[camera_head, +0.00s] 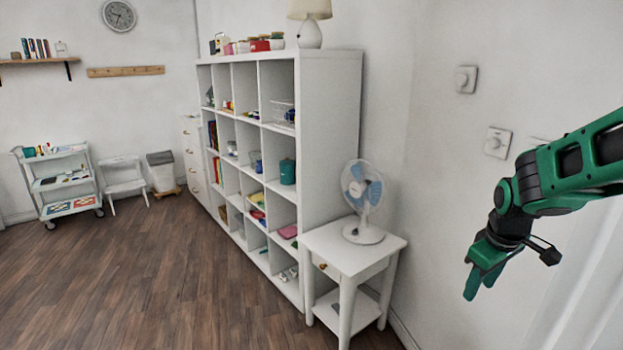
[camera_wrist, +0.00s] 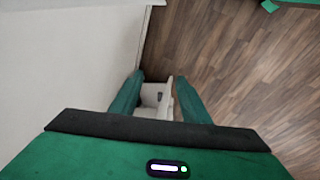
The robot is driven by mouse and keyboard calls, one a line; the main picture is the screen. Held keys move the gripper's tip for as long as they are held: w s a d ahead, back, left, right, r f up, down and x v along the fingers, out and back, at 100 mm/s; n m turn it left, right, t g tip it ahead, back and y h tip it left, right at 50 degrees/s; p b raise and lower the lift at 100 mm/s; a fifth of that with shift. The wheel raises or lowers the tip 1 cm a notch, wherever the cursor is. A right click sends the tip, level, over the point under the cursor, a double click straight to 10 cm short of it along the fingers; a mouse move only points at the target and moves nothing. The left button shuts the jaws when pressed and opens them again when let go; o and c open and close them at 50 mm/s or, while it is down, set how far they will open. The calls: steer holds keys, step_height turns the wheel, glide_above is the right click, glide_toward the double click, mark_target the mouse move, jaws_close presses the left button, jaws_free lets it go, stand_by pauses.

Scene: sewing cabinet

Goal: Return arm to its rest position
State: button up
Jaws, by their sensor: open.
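My green arm reaches in from the right edge of the head view, in front of the white wall. My gripper (camera_head: 482,277) hangs at its end, pointing down, to the right of the small white side table (camera_head: 350,250). In the wrist view the two green fingers of my gripper (camera_wrist: 158,100) stand apart with nothing held between them. Part of a white piece of furniture shows below, between the fingers.
A white fan (camera_head: 363,233) stands on the side table, beside a tall white cube shelf (camera_head: 333,130) with many small items. Wall switches (camera_head: 497,142) are behind my arm. A white trolley (camera_head: 62,182), step stool (camera_head: 124,185) and bin (camera_head: 162,175) stand far left. The wooden floor (camera_head: 130,280) is clear.

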steer(key=s+a+r+m+t+y, duration=0.1)
steer(key=s+a+r+m, duration=0.1)
steer(key=s+a, duration=0.25)
steer(key=s+a+r+m+t, duration=0.1)
steer(key=s+a+r+m, duration=0.2)
steer(key=s+a, duration=0.15)
steer(key=s+d+f+m+g, duration=0.1)
steer(key=s+d+m+g, duration=0.1)
steer(key=s+d, duration=0.3)
steer(key=s+d+f+m+g, duration=0.1)
steer(key=s+d+m, duration=0.3)
steer(key=s, duration=0.8)
steer(key=shift+s+d+g, duration=0.35)
steer(key=shift+d+g, duration=0.55)
steer(key=shift+d, duration=0.35)
